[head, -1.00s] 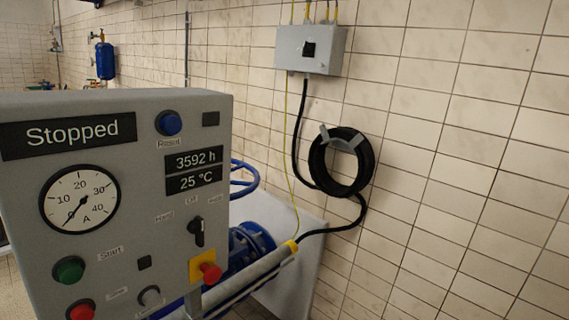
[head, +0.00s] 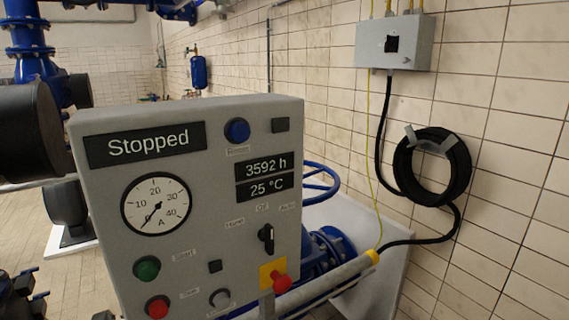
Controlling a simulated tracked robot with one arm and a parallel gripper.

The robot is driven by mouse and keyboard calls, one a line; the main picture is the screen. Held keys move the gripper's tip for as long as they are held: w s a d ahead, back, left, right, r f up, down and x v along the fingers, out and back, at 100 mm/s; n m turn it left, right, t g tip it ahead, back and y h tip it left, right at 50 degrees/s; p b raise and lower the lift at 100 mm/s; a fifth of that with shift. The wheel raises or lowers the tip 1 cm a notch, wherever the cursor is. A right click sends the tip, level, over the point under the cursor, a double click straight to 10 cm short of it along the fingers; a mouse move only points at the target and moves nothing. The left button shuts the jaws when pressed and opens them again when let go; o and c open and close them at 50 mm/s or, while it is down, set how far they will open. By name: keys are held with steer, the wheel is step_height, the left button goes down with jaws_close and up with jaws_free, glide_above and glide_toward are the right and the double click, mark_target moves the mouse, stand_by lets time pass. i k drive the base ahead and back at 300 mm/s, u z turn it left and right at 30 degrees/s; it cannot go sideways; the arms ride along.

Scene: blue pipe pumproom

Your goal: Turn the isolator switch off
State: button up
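The grey isolator box (head: 412,44) is fixed on the tiled wall at the upper right, with a black rotary switch (head: 391,44) on its front. The handle's position is too small to read. A grey control panel (head: 90,170) stands close in front, showing "Stopped" and an ammeter (head: 156,204) near zero. The panel has its own black selector knob (head: 267,237), marked Hand, Off and Auto. My gripper is not in view.
A black cable coil (head: 405,178) hangs on the wall below the isolator box. A blue handwheel (head: 322,182) and blue pump (head: 330,245) stand behind the panel. Blue pipework (head: 25,38) and black cylinders (head: 30,130) are at the left.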

mark_target(389, 44)
steer(key=i, duration=0.9)
steer(key=u, duration=0.05)
